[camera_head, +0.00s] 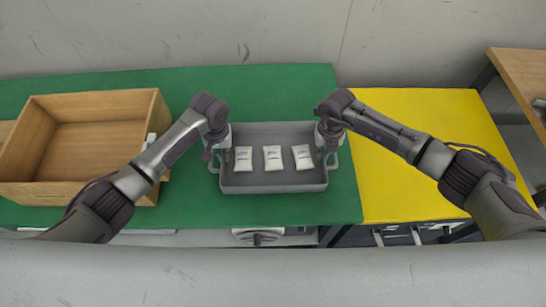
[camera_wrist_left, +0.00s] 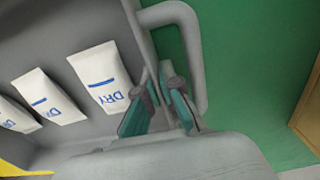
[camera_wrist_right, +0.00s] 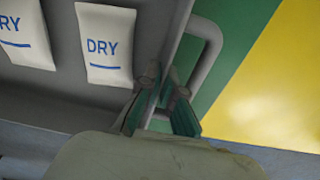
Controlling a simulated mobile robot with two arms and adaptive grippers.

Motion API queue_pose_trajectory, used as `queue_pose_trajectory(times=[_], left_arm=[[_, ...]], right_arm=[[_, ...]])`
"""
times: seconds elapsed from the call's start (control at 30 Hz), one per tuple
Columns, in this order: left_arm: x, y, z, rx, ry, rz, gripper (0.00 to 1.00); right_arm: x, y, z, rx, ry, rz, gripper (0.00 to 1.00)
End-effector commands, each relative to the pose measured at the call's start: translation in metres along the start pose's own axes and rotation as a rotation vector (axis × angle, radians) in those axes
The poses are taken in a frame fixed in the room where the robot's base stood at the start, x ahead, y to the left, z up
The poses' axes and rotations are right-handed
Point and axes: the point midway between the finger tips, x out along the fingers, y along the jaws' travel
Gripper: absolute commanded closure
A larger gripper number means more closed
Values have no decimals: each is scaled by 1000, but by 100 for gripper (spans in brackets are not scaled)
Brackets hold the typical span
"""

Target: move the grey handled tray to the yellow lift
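The grey handled tray (camera_head: 272,188) sits on the green table top, with white packets (camera_head: 273,158) marked DRY lying in it. Its side handles show in the left wrist view (camera_wrist_left: 203,70) and the right wrist view (camera_wrist_right: 212,50). My left gripper (camera_head: 218,150) is at the tray's left side, its fingers (camera_wrist_left: 160,88) closed close on either side of the tray wall. My right gripper (camera_head: 326,148) is at the right side, its fingers (camera_wrist_right: 162,75) likewise closed about the wall. The yellow lift (camera_head: 420,150) is right of the green table; its top is bare.
A wooden box (camera_head: 90,188) stands on the green table (camera_head: 275,85) at the left, behind my left arm. A grey wall runs along the back. A wooden table (camera_head: 522,70) is at the far right.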

Motion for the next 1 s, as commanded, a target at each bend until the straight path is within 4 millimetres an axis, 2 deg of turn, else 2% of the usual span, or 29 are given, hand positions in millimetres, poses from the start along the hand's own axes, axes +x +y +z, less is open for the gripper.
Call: queue_pose_trajectory(times=[0.27,0.7,1.0], left_arm=[[-11,0,-1,0,2,0,100],[-51,0,0,0,1,0,100],[-51,0,0,0,1,-1,100]], right_arm=[[-11,0,1,0,-2,0,100],[-51,0,1,0,-1,0,100],[-51,0,1,1,-1,0,100]])
